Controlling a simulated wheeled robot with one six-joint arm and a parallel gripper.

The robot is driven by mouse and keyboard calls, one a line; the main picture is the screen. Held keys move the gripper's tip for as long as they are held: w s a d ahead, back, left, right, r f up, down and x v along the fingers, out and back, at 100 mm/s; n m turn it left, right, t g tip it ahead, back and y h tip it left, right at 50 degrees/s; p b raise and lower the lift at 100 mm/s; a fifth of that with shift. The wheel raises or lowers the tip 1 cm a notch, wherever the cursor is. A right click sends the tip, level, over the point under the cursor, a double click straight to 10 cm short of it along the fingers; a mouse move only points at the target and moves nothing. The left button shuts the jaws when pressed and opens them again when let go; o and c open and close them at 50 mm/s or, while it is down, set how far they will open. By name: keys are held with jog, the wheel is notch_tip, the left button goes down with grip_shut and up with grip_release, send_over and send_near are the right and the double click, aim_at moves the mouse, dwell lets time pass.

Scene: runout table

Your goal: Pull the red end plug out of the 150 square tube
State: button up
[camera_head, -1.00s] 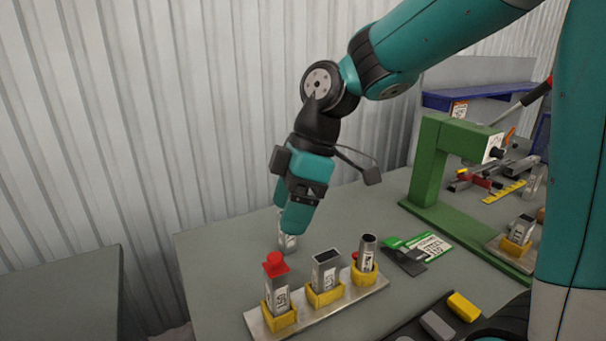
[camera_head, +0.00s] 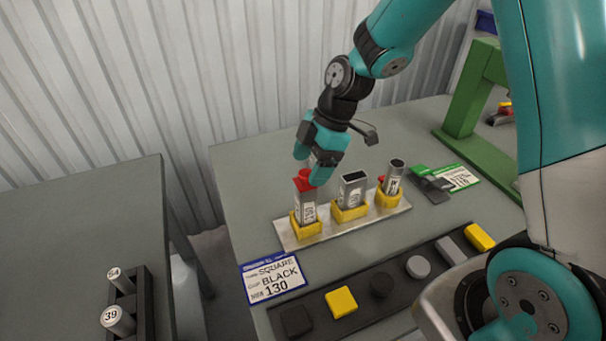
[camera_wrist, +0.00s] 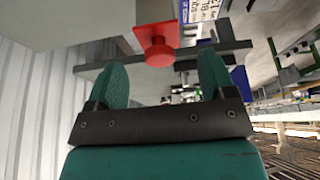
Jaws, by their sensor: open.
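The red end plug (camera_head: 304,182) sits in the top of the upright square tube (camera_head: 306,208), the leftmost of three tubes on a pale plate. The tube's label number is too small to read. My gripper (camera_head: 310,166) is open just above the plug, its fingers partly hiding the plug's top. In the wrist view the plug's round red knob (camera_wrist: 157,48) shows between the two open fingertips (camera_wrist: 162,70), with a gap on each side. I cannot tell whether a finger touches it.
A wider tube (camera_head: 352,189) and a round tube (camera_head: 393,178) stand close by in yellow sockets on the plate (camera_head: 335,233). A card (camera_head: 273,278) reads SQUARE, BLACK, 130. A dark rack (camera_head: 330,322) of caps lies in front. A green frame (camera_head: 473,110) stands at right.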

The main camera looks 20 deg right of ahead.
aim_at(306, 173)
jog(key=shift+p+x, duration=0.3)
jog(key=shift+x, duration=1.9)
jog(key=c, duration=1.2)
jog(key=shift+o, duration=0.2)
jog(key=shift+r, duration=0.15)
jog(key=shift+r+p, duration=1.75)
jog(key=shift+r, duration=0.65)
